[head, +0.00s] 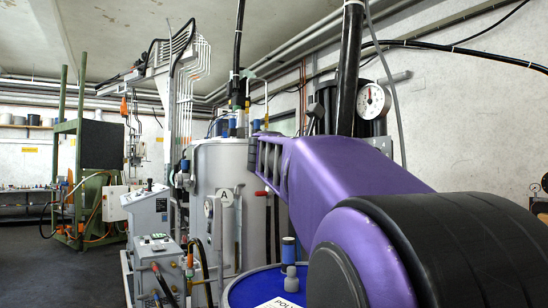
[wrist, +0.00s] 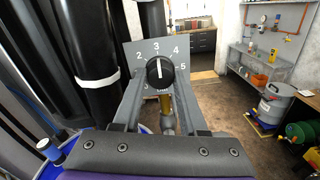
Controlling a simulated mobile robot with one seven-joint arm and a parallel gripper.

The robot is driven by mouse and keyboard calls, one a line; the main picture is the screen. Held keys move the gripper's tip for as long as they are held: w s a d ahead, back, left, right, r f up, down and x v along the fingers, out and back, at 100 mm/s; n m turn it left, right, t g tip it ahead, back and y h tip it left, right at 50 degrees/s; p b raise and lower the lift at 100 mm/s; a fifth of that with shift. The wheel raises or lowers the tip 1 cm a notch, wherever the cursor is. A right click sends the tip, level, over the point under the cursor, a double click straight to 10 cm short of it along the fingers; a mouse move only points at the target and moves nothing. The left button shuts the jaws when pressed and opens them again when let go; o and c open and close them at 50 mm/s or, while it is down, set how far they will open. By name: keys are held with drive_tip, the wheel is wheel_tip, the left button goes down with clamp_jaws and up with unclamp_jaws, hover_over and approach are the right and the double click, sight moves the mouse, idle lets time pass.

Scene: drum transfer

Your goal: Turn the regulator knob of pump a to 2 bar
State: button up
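In the wrist view the regulator knob (wrist: 160,71) is round and black with a white pointer line. The pointer stands about upright, near the 3. My gripper (wrist: 160,88) has one grey finger on each side of the knob. The fingers are apart, with narrow gaps seeming to show beside the knob; contact is not clear. In the head view my gripper (head: 268,160) is at the far end of my purple arm, and the knob cannot be made out.
A round plate marked A (head: 225,198) stands before a large grey vessel (head: 222,153). A pressure gauge (head: 372,100) is beyond my arm. A blue drum (head: 252,290) is below it. Thick black pipes (wrist: 92,60) stand close left of the knob. Open floor (wrist: 228,105) shows right in the wrist view.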

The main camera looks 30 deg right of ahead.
clamp_jaws()
drive_tip(key=shift+n, duration=0.4)
drive_tip(key=shift+n+p, duration=1.05)
drive_tip(key=shift+n, duration=3.15)
drive_tip(key=o, duration=0.5)
unclamp_jaws()
drive_tip(key=shift+o, duration=0.2)
